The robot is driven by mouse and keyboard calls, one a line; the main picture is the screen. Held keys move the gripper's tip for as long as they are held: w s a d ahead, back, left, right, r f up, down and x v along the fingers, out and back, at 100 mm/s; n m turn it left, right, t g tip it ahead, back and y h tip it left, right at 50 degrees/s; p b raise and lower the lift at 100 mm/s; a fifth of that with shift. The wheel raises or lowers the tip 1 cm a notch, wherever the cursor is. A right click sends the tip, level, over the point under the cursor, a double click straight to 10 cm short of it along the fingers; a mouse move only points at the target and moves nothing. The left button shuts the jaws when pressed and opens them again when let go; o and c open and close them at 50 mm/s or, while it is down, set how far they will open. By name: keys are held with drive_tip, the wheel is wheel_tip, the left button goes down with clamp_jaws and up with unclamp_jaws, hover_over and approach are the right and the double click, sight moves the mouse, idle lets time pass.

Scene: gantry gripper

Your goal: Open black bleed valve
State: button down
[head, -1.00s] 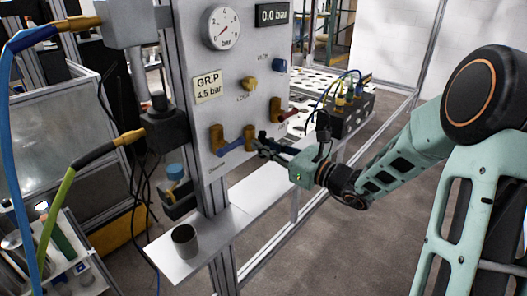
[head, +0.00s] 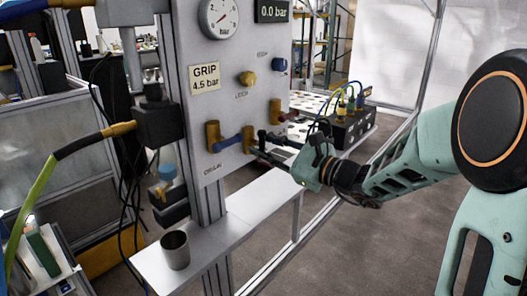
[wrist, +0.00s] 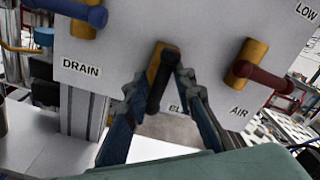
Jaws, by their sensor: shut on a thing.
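The bleed valve has a brass body (wrist: 153,66) and a black lever handle (wrist: 156,94); its label is partly hidden behind my gripper. In the wrist view the handle hangs down, slightly tilted, between the two fingers. My gripper (wrist: 163,82) is shut on the black handle, one finger on each side. In the head view my gripper (head: 258,152) reaches the panel from the right at the brass bleed valve (head: 247,137). The drain valve with a blue handle (head: 230,142) is to its left, and the air valve with a red handle (head: 288,116) to its right.
A metal cup (head: 175,250) stands on the shelf (head: 240,215) below.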

idle(0.3)
drive_tip(key=c, duration=1.7)
unclamp_jaws()
drive_tip(key=v, duration=1.2)
